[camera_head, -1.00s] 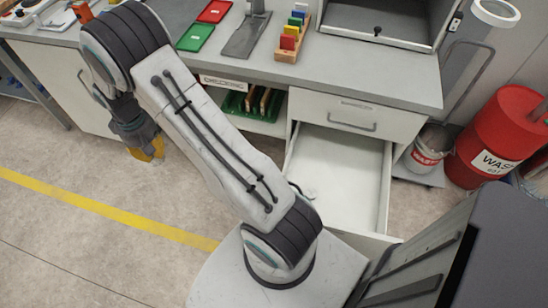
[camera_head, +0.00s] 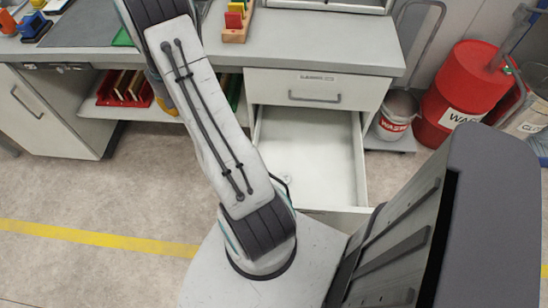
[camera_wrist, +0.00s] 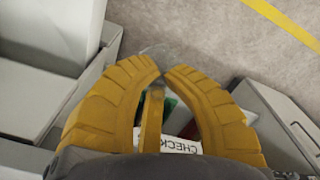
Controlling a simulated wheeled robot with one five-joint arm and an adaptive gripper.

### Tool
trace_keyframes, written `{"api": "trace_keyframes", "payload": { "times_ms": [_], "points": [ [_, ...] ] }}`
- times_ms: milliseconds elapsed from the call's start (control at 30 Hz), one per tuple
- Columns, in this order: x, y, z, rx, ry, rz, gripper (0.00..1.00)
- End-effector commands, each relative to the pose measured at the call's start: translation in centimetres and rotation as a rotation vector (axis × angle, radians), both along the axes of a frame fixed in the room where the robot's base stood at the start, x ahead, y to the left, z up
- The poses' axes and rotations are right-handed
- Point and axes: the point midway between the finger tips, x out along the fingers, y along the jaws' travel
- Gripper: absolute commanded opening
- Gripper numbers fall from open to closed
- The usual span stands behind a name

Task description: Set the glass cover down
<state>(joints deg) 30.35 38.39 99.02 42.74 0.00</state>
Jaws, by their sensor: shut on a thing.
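My gripper (camera_wrist: 163,80) fills the middle of the wrist view, with its yellow fingers curved inward and their tips close together. A faint, clear, thin-edged piece, apparently the glass cover (camera_wrist: 172,53), shows at and beyond the tips, and the gripper is shut on it. Its full outline is hard to make out. In the head view my arm hides most of the gripper; only a bit of yellow (camera_head: 168,105) shows beside the arm, in front of the bench's open shelf. The cover cannot be made out there.
A drawer (camera_head: 310,150) stands open below the bench top (camera_head: 310,45), its visible floor largely bare. A red tray of upright plates (camera_head: 125,88) sits on the shelf. A waste bucket (camera_head: 396,118) and red drum (camera_head: 460,90) stand right. A "CHECK" label (camera_wrist: 175,145) shows below my fingers.

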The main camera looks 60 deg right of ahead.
Motion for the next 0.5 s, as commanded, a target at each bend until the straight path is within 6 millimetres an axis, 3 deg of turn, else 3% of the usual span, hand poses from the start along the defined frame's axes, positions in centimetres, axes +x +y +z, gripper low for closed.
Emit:
{"api": "trace_keyframes", "payload": {
  "times_ms": [33, 200, 333, 500],
  "points": [
    [-1.4, -2.3, -1.1, -0.001, -0.001, -0.062, 0.00],
    [-6.8, -8.2, -2.4, 0.001, 0.001, -0.245, 0.00],
    [-11.9, -11.7, -3.6, 0.001, 0.002, -0.386, 0.00],
    [-19.2, -14.7, -5.4, 0.003, 0.002, -0.572, 0.00]
  ]
}}
